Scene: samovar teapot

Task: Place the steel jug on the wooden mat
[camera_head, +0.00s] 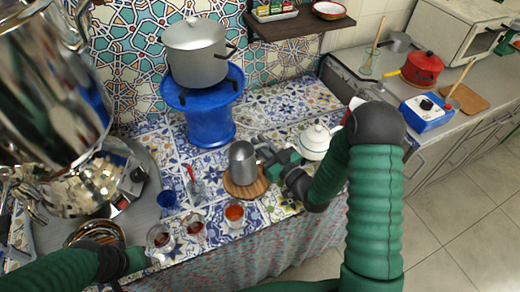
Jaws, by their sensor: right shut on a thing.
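The steel jug (242,162) is upright at the middle of the tiled counter. It stands on or just above the round wooden mat (260,187), whose rim shows around the jug's base; I cannot tell whether they touch. My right gripper (268,158) comes in from the right and is shut on the jug at its handle side. The handle is mostly hidden by the gripper. My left gripper (138,258) is low at the left, near the front edge of the counter, and its jaws are not clear.
Tea glasses (235,213) stand in front of the mat. A white teapot (315,142) is right of my gripper. A blue stand (209,120) with a pot (196,55) is behind the jug. A large shiny samovar (45,90) fills the upper left.

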